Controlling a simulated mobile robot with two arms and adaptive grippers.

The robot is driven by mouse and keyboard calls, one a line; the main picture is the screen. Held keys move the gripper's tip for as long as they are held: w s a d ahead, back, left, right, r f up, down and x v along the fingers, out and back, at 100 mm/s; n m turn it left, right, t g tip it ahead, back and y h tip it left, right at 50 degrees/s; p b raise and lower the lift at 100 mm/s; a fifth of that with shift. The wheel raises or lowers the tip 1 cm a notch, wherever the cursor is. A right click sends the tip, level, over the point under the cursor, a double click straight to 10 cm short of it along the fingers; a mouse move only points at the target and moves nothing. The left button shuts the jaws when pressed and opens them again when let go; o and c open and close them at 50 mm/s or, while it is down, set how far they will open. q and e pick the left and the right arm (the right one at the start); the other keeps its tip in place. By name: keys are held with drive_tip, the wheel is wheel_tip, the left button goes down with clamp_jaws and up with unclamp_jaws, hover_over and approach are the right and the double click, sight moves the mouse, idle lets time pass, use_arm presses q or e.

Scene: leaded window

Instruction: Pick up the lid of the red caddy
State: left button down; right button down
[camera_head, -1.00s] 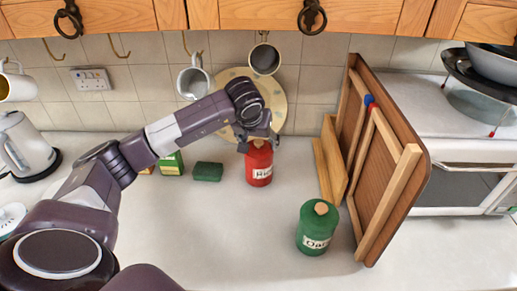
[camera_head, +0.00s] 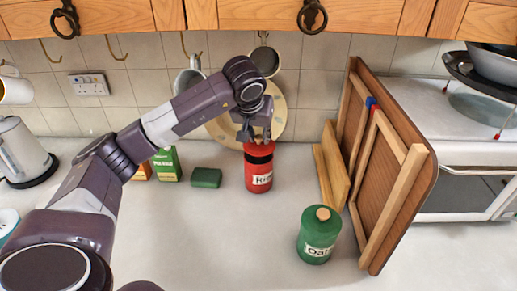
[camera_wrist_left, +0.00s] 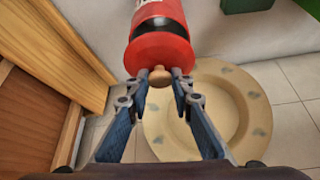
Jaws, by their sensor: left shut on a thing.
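The red caddy (camera_head: 259,182) stands on the counter near the tiled back wall, with a white label on its front. Its red lid (camera_head: 258,149) has a wooden knob, which shows in the left wrist view (camera_wrist_left: 159,76). My left gripper (camera_head: 257,137) is above the caddy, its fingers shut on the knob from both sides. A dark band shows between lid and body in both views, so the lid sits slightly raised above the body, still in line over it. The lid also shows in the left wrist view (camera_wrist_left: 160,53). My right gripper is not in view.
A green caddy (camera_head: 319,240) with a wooden knob stands front right. A wooden rack (camera_head: 333,174) with boards is to the right.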

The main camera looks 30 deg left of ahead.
use_arm(q)
drive_tip(key=shift+s+d+r+b, duration=0.15)
drive_tip(key=shift+r+b, duration=0.1)
drive_tip(key=shift+r, duration=0.3)
drive_tip(key=shift+w+d+r+b, duration=0.1)
drive_tip(key=shift+r+b, duration=0.1)
drive_tip(key=shift+r, duration=0.35)
drive_tip(key=s+d+b, duration=0.2)
drive_tip(key=s+d, duration=0.2)
drive_tip(key=d, duration=0.4)
drive_tip(key=s+d+b, duration=0.2)
drive_tip(key=s+d, duration=0.2)
drive_tip(key=d, duration=0.4)
wheel_tip(320, 180, up, 2)
drive_tip(key=p, duration=0.6)
hover_over(258, 138)
drive_tip(key=shift+d+r, duration=0.1)
drive_tip(key=shift+d, duration=0.1)
drive_tip(key=shift+a+b, duration=0.2)
drive_tip(key=shift+b, duration=0.1)
drive_tip(key=shift+f, duration=0.2)
wheel_tip(258, 138, down, 4)
drive_tip(key=b, duration=0.3)
drive_tip(key=shift+f+b, duration=0.15)
drive_tip(key=shift+b, duration=0.25)
drive_tip(key=shift+f+b, duration=0.5)
drive_tip(key=shift+f, duration=0.4)
